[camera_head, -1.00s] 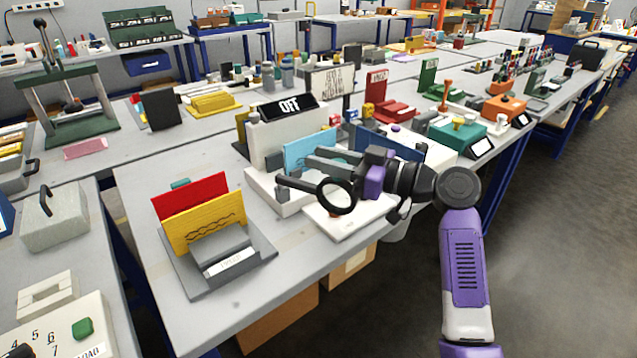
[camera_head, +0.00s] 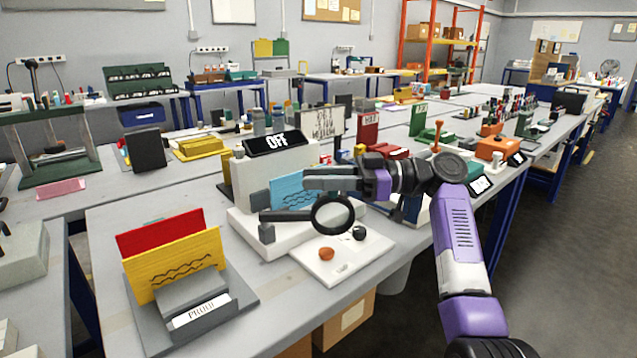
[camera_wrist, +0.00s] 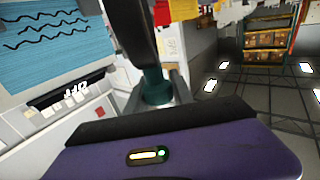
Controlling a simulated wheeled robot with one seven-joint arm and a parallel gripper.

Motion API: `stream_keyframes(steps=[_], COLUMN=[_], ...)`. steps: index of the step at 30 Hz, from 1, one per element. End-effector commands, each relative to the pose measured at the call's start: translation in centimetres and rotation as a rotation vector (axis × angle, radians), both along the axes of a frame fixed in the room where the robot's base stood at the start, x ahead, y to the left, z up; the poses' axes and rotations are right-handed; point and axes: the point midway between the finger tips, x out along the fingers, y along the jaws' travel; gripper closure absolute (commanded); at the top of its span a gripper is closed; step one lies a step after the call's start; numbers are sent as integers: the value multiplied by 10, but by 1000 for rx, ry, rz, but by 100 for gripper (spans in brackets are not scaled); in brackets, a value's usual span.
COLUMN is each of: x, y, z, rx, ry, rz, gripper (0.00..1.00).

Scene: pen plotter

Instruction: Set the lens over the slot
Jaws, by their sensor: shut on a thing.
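My gripper (camera_head: 325,180) is shut on the lens, a black round ring (camera_head: 317,222) that hangs below the fingers in the head view. In the wrist view, a dark part of the lens (camera_wrist: 140,35) rises from a teal piece (camera_wrist: 155,88) between the fingers. The lens shows in front of the white plotter (camera_head: 258,178) and above the white plate (camera_head: 365,258); it looks clear of the plate. The plotter carries a blue sheet (camera_head: 290,190) with wavy lines and an OFF sign (camera_head: 277,142). I cannot clearly make out the slot.
An orange knob (camera_head: 326,254) and a dark knob (camera_head: 358,233) stand on the plate. A dark bar (camera_head: 285,215) sticks out by the plotter, close to the ring. A grey holder (camera_head: 240,300) with red and yellow cards stands at front left. The bench between is clear.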

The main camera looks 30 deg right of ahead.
Motion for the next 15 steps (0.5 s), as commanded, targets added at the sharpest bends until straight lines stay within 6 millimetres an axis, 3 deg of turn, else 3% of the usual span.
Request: stream_keyframes(steps=[9,10,13,15], x=[1,1,0,0], y=[1,1,1,1], z=[-1,-1,-1,0], rx=[-1,-1,-1,-1], ry=[2,2,1,1], rz=[0,0,0,0], gripper=[100,68,50,50])
